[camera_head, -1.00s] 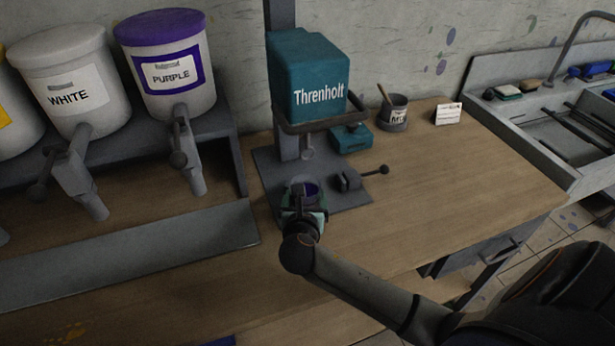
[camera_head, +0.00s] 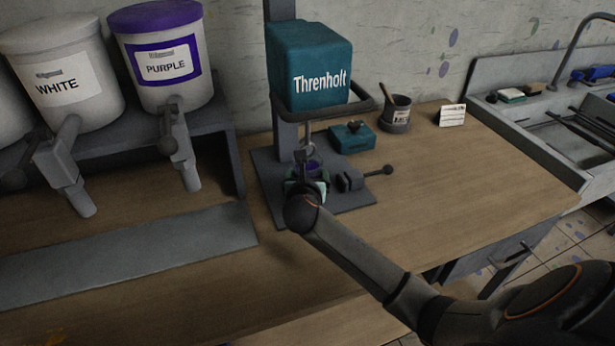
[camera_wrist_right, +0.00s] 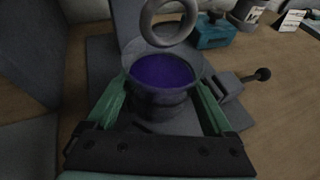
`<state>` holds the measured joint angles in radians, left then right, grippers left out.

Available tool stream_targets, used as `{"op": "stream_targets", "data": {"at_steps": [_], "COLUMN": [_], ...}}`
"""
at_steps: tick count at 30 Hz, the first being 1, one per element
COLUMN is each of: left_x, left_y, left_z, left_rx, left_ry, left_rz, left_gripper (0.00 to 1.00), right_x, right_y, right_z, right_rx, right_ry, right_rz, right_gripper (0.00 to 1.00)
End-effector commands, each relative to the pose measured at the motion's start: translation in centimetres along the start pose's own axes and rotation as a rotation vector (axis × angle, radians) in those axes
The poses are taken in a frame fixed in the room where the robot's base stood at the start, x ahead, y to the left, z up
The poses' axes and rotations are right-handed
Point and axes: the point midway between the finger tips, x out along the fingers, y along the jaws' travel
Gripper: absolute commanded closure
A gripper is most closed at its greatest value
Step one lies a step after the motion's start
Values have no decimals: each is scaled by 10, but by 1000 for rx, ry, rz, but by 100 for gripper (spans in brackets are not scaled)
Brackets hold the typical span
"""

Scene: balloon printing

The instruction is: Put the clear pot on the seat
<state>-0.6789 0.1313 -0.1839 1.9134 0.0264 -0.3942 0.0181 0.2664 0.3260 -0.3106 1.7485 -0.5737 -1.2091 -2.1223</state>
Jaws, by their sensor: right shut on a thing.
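The clear pot (camera_head: 313,165) holds purple stuff and stands over the base plate (camera_head: 345,198) of the teal Threnholt machine (camera_head: 312,75). My right gripper (camera_head: 306,184) is shut on it from the near side. In the right wrist view the pot (camera_wrist_right: 165,75) is upright between the green-padded fingers of the gripper (camera_wrist_right: 162,100). A grey ring (camera_wrist_right: 168,22) on the machine hangs just above and behind the pot's rim. The seat is not clearly seen; the pot and gripper cover that spot, and I cannot tell whether the pot touches it. My left gripper is not in view.
A clamp with a black-knobbed lever (camera_head: 365,177) is close to the pot's right. A teal box (camera_head: 351,136), a small cup (camera_head: 396,113) and a card (camera_head: 452,115) are behind. White and purple tubs (camera_head: 165,60) stand left. The right worktop is clear.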

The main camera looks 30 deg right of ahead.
Motion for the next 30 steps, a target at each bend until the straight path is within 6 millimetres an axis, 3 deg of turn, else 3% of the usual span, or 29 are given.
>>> {"op": "stream_targets", "data": {"at_steps": [17,18,21,30], "left_x": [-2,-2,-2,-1], "left_y": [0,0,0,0], "left_z": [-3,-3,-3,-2], "left_rx": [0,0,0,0], "left_ry": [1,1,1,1], "left_rz": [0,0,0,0], "left_gripper": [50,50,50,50], "right_x": [4,4,4,3], "right_y": [0,0,0,0], "right_z": [-10,-11,-11,-8], "right_rx": [1,0,0,2], "right_ry": [-3,-1,0,-1], "right_rz": [0,0,0,1], "right_gripper": [94,10,0,0]}}
